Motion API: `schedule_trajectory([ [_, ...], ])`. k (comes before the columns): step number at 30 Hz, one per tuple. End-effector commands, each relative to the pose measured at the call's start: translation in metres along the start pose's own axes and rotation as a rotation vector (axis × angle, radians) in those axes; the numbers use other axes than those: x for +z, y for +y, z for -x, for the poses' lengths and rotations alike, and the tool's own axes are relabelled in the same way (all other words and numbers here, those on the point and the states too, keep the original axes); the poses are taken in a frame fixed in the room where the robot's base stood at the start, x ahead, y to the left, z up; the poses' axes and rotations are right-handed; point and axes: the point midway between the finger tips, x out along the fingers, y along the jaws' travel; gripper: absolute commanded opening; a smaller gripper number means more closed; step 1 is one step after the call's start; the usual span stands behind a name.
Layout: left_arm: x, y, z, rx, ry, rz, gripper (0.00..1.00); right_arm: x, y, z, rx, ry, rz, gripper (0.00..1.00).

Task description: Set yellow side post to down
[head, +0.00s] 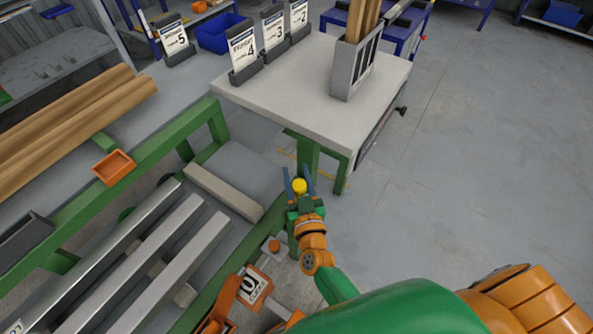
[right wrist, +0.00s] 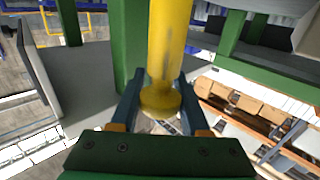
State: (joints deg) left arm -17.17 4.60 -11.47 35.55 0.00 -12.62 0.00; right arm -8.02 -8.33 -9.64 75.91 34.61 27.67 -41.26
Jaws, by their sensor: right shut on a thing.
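The yellow side post shows in the head view as a round yellow top (head: 299,186) near the green frame below the grey table's corner. In the right wrist view the yellow side post (right wrist: 168,50) is a long yellow rod with a wider collar at its near end. My right gripper (head: 300,182) is at the post, one finger on each side. In the right wrist view the fingers of the right gripper (right wrist: 160,90) are around the collar, shut on it. The post's far end is out of view. My left gripper is not in view.
A grey-topped table (head: 300,95) with number cards and a holder of wooden sticks (head: 356,68) stands just beyond. Green frame beams (head: 165,145) and metal bars (head: 130,265) lie to the left. Floor at right is clear.

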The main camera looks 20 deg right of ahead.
Motion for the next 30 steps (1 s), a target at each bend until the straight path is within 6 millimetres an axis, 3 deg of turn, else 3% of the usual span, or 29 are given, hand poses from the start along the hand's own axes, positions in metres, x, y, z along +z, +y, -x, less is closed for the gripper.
schedule_trajectory([
  [1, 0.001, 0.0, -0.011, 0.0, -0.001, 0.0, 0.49, 0.012, 0.0, 0.0, 0.001, 0.001, 0.0, 0.0],
  [5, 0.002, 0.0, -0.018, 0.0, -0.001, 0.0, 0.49, 0.02, 0.0, 0.0, 0.001, 0.001, 0.0, 0.0],
  [18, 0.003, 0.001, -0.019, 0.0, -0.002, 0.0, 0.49, 0.025, 0.0, 0.001, -0.002, -0.008, 0.0, 0.0],
  [19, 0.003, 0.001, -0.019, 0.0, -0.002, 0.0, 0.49, 0.025, 0.0, 0.001, -0.002, -0.009, 0.0, 0.51],
  [21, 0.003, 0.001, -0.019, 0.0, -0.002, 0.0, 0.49, 0.025, 0.0, 0.001, -0.002, -0.009, 0.0, 0.7],
  [22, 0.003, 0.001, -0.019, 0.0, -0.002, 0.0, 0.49, 0.025, 0.0, 0.001, -0.001, -0.008, 0.0, 0.76],
  [30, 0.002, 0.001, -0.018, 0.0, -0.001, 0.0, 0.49, 0.023, 0.0, 0.001, 0.0, -0.003, 0.0, 0.76],
])
